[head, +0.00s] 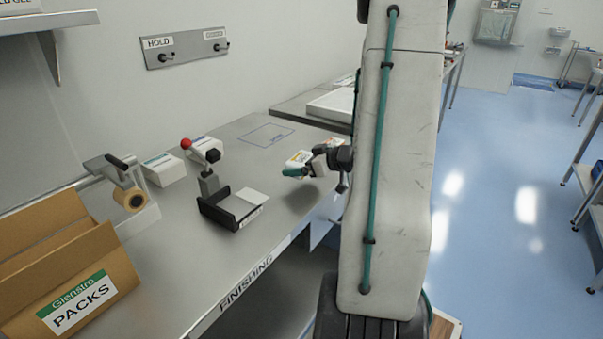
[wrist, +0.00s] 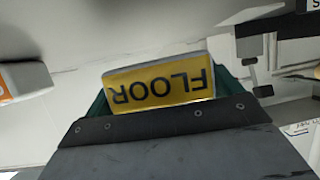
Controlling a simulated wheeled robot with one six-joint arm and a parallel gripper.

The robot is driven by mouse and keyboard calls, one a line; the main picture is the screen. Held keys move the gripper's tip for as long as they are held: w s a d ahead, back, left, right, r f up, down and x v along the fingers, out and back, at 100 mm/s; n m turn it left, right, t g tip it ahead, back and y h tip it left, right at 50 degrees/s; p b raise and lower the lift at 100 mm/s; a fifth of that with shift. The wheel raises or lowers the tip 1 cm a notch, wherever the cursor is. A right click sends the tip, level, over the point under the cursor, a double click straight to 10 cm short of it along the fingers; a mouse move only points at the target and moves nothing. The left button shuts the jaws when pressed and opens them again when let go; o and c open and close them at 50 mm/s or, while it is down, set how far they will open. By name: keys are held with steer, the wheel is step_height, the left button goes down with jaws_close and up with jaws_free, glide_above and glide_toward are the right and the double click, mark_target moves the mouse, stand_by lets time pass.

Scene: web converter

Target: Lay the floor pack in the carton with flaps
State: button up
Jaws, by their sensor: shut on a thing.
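The floor pack (wrist: 160,87) shows in the wrist view with a yellow label reading FLOOR, upside down, between the green fingers of my gripper (wrist: 165,98). In the head view my gripper (head: 308,171) is shut on the pack (head: 298,159) and holds it above the bench, to the right of the black tray. The carton with flaps (head: 70,270) stands at the left end of the bench, labelled Glenstro PACKS, with its flaps up. Its inside is mostly hidden by the flaps.
A HOLD rail (head: 186,50) is on the wall. A marked outline (head: 266,135) on the bench is clear.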

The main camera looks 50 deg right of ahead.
steer(key=shift+f, duration=1.55)
steer(key=shift+f, duration=0.15)
steer(key=o, duration=0.8)
steer(key=shift+c, duration=0.2)
